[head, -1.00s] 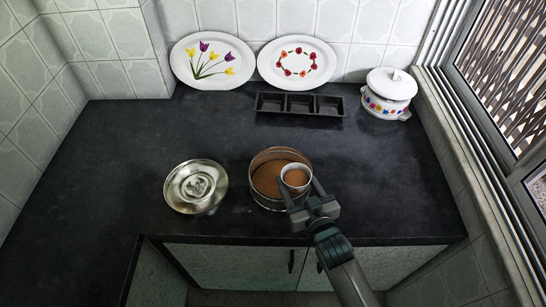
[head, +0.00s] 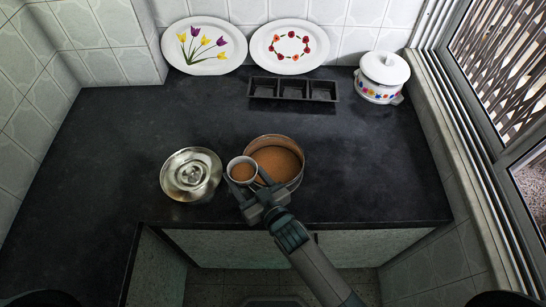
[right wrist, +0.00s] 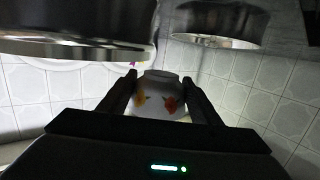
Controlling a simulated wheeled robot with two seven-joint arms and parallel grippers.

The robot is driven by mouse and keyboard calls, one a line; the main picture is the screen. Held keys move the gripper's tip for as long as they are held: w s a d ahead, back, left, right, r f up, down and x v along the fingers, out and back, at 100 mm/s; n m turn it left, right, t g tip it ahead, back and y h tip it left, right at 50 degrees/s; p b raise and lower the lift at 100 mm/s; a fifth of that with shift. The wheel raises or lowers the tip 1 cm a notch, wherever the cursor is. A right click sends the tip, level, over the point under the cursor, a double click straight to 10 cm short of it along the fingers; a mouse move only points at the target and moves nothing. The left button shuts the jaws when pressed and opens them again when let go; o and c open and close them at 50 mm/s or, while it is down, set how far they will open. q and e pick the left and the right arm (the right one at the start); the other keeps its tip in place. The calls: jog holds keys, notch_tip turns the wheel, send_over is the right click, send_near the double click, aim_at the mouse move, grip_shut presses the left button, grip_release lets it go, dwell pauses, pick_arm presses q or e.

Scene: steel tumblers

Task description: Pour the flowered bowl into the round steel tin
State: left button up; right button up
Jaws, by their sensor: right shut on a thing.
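The flowered bowl (head: 242,171) is small and white, with brown contents showing inside. It looks about upright. My right gripper (head: 248,187) is shut on it, a finger on each side. The right wrist view shows orange and red flowers on the bowl's side (right wrist: 158,97) between the fingers (right wrist: 160,108). The round steel tin (head: 299,172) stands open on the counter, with brown matter inside. The bowl is at the tin's left and overlaps its left rim in the head view. Its height above the counter is unclear. My left gripper is not in view.
A round steel lid (head: 191,175) lies close to the left of the bowl. A black three-part tray (head: 293,89), two flowered plates (head: 205,62) and a white lidded pot (head: 381,77) stand at the back. The dark counter (head: 110,150) is clear at left; its front edge is near.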

aim_at(255, 170)
jog(key=shift+w+d+r+m, duration=0.15)
jog(key=shift+d+r+m, duration=0.05)
jog(key=shift+m, duration=0.1)
jog(key=shift+w+d+r+m+p, duration=0.4)
jog(key=shift+m+p, duration=0.15)
jog(key=shift+m, duration=0.15)
jog(key=shift+w+d+f+m+g+y+b, duration=0.4)
jog(key=shift+w+d+m+g+b, duration=0.15)
jog(key=shift+m, duration=0.35)
jog(key=shift+w+d+r+m+g+y+b, duration=0.3)
jog(key=shift+w+d+m, duration=0.25)
jog(key=shift+m, duration=0.4)
jog(key=shift+w+d+r+m+g+y+b, duration=0.15)
jog(key=shift+w+d+r+m+b, duration=0.2)
jog(key=shift+d+m, duration=0.45)
jog(key=shift+a+f+m+b, duration=0.2)
jog(key=shift+m+b, duration=0.25)
jog(key=shift+m, duration=0.2)
jog(key=shift+w+d+r+m+g+y+b, duration=0.2)
jog(key=shift+m+b, duration=0.3)
jog(key=shift+m, duration=0.25)
jog(key=shift+w+d+r+m+g+y+b, duration=0.15)
jog(key=shift+m+y+b, duration=0.1)
jog(key=shift+m+b, duration=0.4)
jog(key=shift+w+d+r+m+g+y+b, duration=0.1)
jog(key=shift+w+d+m+g+y+b, duration=0.2)
jog(key=shift+m, duration=0.6)
